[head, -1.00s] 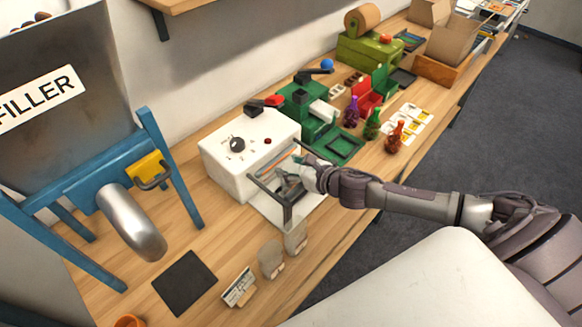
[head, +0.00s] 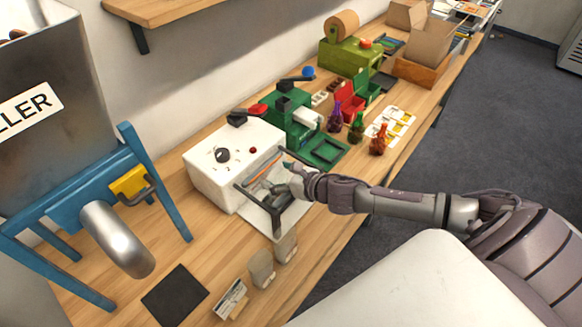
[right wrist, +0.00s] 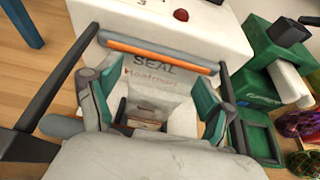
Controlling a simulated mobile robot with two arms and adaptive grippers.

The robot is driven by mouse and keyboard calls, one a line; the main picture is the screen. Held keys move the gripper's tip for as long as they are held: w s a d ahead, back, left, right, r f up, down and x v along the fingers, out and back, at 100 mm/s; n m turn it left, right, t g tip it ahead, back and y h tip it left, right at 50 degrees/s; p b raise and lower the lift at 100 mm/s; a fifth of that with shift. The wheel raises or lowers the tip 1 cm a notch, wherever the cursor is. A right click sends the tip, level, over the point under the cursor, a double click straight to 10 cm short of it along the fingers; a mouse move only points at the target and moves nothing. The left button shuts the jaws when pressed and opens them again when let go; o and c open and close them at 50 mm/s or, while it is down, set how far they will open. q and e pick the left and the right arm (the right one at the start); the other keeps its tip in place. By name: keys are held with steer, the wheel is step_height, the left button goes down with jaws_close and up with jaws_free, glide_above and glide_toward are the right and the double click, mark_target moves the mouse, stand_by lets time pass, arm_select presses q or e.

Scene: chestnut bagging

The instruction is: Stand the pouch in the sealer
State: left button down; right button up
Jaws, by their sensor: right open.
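The sealer (head: 235,160) is a white box with a dark knob, an orange bar and a black frame over a pale front plate. My right gripper (head: 285,180) is at its front, inside the frame area. In the right wrist view my right gripper (right wrist: 153,110) is open, its teal-padded fingers apart. Between them is a pale piece with a small brown label (right wrist: 146,115), apparently the pouch; its lower part is hidden. I cannot tell whether the fingers touch it. The sealer's orange bar (right wrist: 158,56) lies just beyond. My left gripper is out of view.
Two pale pouches (head: 262,268) (head: 287,247) stand near the table's front edge, beside a small card (head: 230,298). A filler with a metal spout (head: 115,240) stands left. A green machine (head: 290,118) and small bottles (head: 378,138) are to the right. A dark mat (head: 175,295) is bare.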

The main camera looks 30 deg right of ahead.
steer(key=b+v, duration=0.2)
steer(key=v, duration=0.9)
steer(key=shift+s, duration=0.3)
steer(key=shift+d+r, duration=0.1)
steer(key=shift+d, duration=0.05)
